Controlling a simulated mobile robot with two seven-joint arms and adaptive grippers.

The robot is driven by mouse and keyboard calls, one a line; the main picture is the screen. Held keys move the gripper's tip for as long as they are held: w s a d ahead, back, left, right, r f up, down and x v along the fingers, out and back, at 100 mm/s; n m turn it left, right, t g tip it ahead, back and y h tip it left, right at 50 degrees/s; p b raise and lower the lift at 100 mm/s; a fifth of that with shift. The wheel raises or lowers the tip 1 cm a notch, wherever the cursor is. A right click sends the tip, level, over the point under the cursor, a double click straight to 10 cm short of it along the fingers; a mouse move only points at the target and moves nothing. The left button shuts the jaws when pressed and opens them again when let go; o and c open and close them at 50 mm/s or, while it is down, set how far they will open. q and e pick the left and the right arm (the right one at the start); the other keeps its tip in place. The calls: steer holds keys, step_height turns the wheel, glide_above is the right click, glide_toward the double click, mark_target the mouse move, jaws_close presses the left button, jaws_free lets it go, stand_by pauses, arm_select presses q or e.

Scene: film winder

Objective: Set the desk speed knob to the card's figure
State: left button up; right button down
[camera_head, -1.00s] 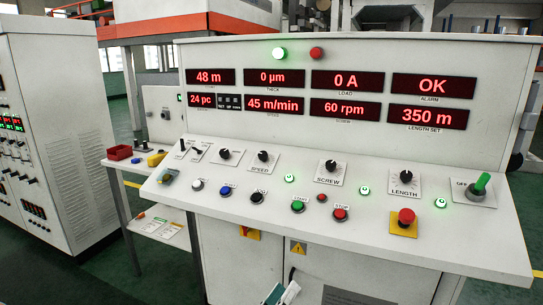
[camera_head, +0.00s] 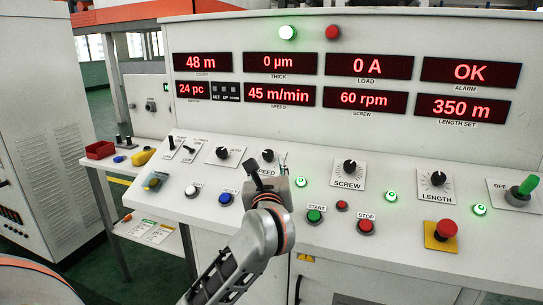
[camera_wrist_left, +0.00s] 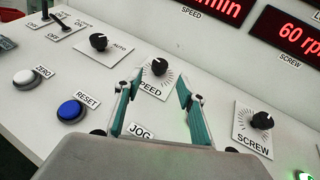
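The speed knob (camera_head: 267,155) is a small black knob on a white plate with a tick scale on the sloping desk. In the left wrist view the speed knob (camera_wrist_left: 159,66) stands just beyond and between my fingertips, with no finger touching it that I can see. My left gripper (camera_head: 268,172) is over the lower part of the speed plate. In the left wrist view my left gripper (camera_wrist_left: 160,85) has its two teal-padded fingers spread, with nothing between them. The speed display (camera_head: 280,94) reads 45 m/min. Cards (camera_head: 160,232) lie on the side shelf, too small to read. My right gripper is out of view.
The screw knob (camera_head: 349,167) and the length knob (camera_head: 438,179) are to the right. The reset button (camera_head: 225,197), start button (camera_head: 315,215), stop button (camera_head: 366,227) and red emergency button (camera_head: 446,229) stand along the front.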

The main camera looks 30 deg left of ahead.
mark_target(268, 158)
arm_select(q)
steer(key=x, duration=0.7)
steer(key=shift+w+a, duration=0.15)
steer(key=shift+a, duration=0.05)
steer(key=shift+c, duration=0.5)
steer(key=c, duration=1)
